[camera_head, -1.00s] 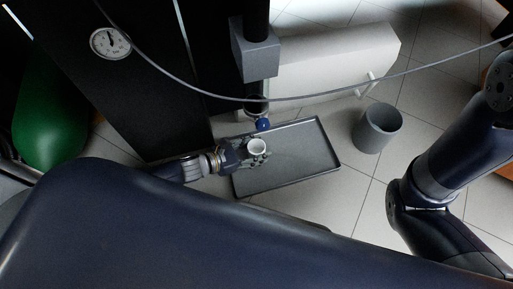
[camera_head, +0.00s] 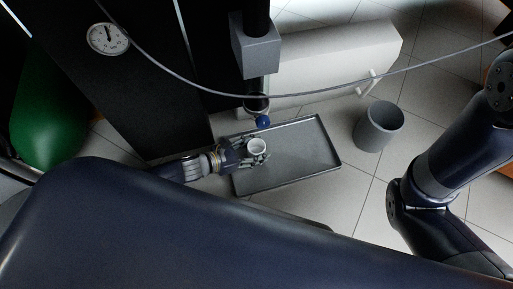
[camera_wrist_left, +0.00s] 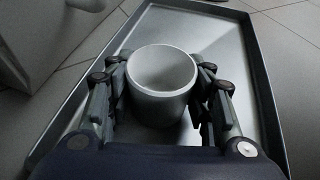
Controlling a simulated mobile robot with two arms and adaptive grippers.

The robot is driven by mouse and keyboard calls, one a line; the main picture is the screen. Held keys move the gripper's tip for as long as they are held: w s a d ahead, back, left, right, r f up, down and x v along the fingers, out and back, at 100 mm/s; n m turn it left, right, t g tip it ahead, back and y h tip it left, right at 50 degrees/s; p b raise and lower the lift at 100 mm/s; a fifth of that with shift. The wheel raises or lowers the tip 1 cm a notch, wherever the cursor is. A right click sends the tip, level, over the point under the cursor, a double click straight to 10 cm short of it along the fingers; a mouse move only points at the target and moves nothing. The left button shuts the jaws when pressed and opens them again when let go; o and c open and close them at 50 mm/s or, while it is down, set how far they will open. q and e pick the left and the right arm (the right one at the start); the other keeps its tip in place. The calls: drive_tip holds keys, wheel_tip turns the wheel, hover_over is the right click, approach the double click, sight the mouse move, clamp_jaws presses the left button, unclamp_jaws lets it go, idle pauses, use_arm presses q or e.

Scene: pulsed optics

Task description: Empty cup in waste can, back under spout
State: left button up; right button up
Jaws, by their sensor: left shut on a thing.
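A white cup (camera_head: 257,147) stands upright between the fingers of my left gripper (camera_head: 254,153), over the grey tray (camera_head: 311,150). My left gripper is shut on it. In the left wrist view the cup (camera_wrist_left: 161,82) sits between both finger pairs of the gripper (camera_wrist_left: 160,98), and its inner wall shows; I cannot tell whether liquid is at the bottom. The spout with a blue knob (camera_head: 263,122) is just behind the cup. The grey waste can (camera_head: 379,126) stands on the floor to the right of the tray. My right gripper is out of view.
A white cabinet (camera_head: 325,62) with a handle stands behind the tray. A thin cable (camera_head: 330,88) crosses the view above. A green tank (camera_head: 62,118) and a round gauge (camera_head: 107,39) are at left. Tiled floor lies open between tray and can.

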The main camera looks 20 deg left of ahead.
use_arm(q)
drive_tip(key=shift+f, duration=0.2)
drive_tip(key=shift+r, duration=0.1)
drive_tip(key=o, duration=1.2)
drive_tip(key=v, duration=1.2)
